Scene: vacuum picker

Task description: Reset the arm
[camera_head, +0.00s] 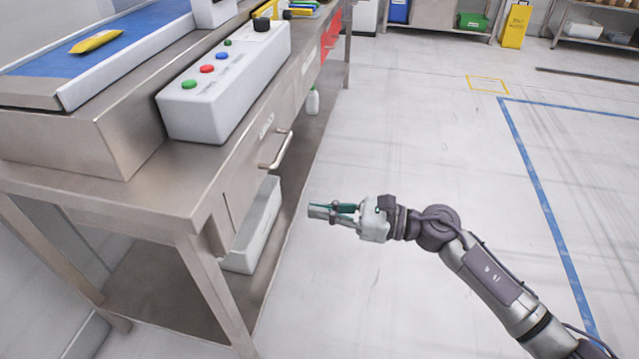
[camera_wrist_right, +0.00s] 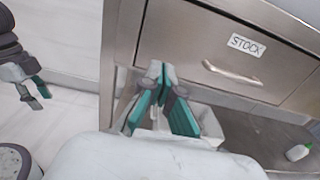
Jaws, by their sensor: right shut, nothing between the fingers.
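My right gripper (camera_head: 320,211) is shut and empty in the head view. It is held out over the floor, to the right of the steel workbench (camera_head: 130,192) and apart from it. In the right wrist view its teal fingers (camera_wrist_right: 158,72) meet at the tips, in front of the drawer labelled STOCK (camera_wrist_right: 205,50). My left gripper is outside the head view. In the right wrist view another gripper, my left one (camera_wrist_right: 40,101), shows at the left edge with its two teal fingers apart and nothing between them.
A white button box (camera_head: 225,85) and a blue conveyor (camera_head: 85,50) with a yellow packet (camera_head: 95,42) are on the bench. The drawer handle (camera_head: 276,150) sticks out. A white bin (camera_head: 255,230) and a bottle (camera_head: 312,100) are below.

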